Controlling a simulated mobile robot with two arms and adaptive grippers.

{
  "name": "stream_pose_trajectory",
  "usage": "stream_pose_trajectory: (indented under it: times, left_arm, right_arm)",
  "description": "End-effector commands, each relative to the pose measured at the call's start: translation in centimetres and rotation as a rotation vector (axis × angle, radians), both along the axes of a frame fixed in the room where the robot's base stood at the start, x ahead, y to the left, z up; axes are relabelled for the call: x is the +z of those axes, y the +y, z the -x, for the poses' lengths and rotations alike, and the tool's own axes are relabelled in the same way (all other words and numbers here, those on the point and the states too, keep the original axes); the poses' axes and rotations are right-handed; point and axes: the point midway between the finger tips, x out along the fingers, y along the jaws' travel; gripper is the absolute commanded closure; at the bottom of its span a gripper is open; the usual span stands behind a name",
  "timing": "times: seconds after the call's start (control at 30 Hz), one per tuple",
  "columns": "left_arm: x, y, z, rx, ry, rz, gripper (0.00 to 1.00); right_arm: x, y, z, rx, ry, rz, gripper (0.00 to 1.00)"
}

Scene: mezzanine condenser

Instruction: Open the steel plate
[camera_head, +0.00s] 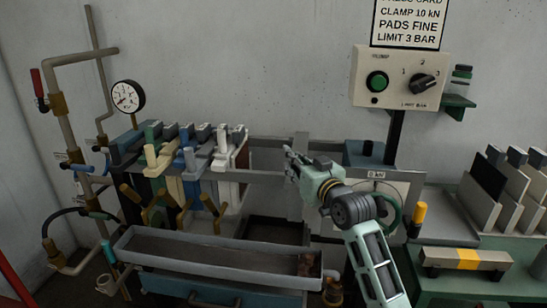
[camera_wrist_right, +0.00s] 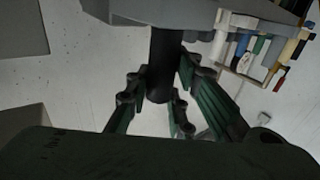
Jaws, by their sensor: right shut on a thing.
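The steel plate (camera_head: 301,142) appears as an upright grey plate on the rails of the press, right of the row of coloured plates, partly hidden behind my right gripper. My right gripper (camera_head: 291,161) is at this plate, its arm reaching in from the lower right. In the right wrist view, my right gripper's fingers (camera_wrist_right: 160,92) are closed around a dark round handle (camera_wrist_right: 165,55), which joins a grey slab (camera_wrist_right: 185,22). My left gripper is not in view.
Coloured plates with handles (camera_head: 185,160) stand packed at the left of the press. A long grey tray (camera_head: 215,267) lies in front. A control box (camera_head: 398,78) stands above right. Pale plates (camera_head: 481,202) stand in a green rack at right. Pipes with a gauge (camera_head: 127,96) line the left wall.

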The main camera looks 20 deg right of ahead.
Motion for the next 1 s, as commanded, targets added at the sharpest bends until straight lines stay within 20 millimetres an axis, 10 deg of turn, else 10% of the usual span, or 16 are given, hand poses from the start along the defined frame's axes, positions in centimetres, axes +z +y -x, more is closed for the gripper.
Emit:
stream_pose_trajectory:
  times: [0.57,0.6,1.0]
  left_arm:
    - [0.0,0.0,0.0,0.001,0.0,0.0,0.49]
    - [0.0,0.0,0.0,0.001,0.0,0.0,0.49]
    - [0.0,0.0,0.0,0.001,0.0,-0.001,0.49]
  right_arm:
    - [-0.3,-1.5,1.1,0.002,0.004,0.003,1.0]
    - [-0.3,-1.4,1.1,0.002,0.004,0.002,0.77]
    - [-0.1,-1.5,1.0,0.001,0.001,0.0,0.6]
